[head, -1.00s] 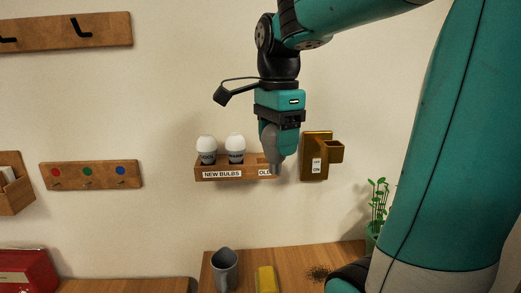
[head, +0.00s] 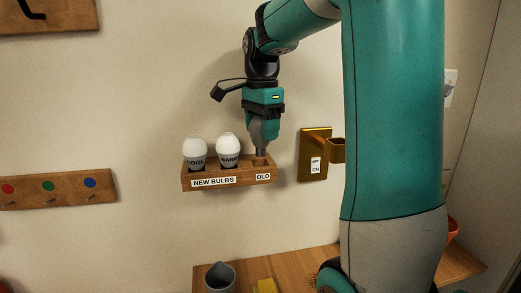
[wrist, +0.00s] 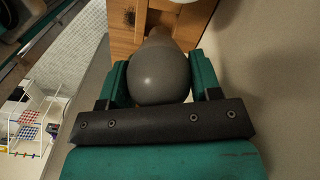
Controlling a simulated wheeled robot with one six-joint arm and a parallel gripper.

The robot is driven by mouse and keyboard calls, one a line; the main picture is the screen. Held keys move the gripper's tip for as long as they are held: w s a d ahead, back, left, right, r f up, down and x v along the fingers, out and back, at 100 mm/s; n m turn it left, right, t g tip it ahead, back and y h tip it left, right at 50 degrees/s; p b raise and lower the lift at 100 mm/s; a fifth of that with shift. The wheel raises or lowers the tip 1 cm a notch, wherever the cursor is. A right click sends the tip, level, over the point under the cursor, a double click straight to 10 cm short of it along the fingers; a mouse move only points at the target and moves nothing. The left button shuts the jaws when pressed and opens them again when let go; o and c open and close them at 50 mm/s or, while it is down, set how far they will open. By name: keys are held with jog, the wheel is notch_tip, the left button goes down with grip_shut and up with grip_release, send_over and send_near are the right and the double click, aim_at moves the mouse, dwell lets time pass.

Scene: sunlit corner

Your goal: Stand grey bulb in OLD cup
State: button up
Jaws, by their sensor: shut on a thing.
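The grey bulb (wrist: 158,75) is between my gripper's fingers in the wrist view, its round end toward the camera. In the head view my gripper (head: 264,132) points down and is shut on the bulb, whose narrow end (head: 261,153) points down at the OLD cup. The OLD cup is at the right end of the wooden wall rack (head: 229,184), above the "OLD" label (head: 263,176). The bulb's lower end overlaps the cup opening in the picture; I cannot tell how deep it sits or whether it touches.
Two white bulbs, COOL (head: 194,150) and WARM (head: 228,147), stand in the rack's NEW BULBS part, close left of my gripper. A grey mug (head: 220,277) and yellow block (head: 265,286) are below.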

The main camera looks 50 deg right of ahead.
aim_at(262, 143)
notch_tip(262, 143, down, 4)
jog(key=b, duration=0.3)
jog(key=shift+s+b, duration=0.1)
jog(key=shift+b, duration=0.25)
jog(key=shift+r, duration=0.1)
jog(key=shift+f, duration=0.2)
jog(key=o, duration=0.9)
jog(key=shift+r, duration=0.1)
notch_tip(262, 143, up, 12)
jog(key=shift+r+p, duration=0.15)
jog(key=shift+p, duration=0.35)
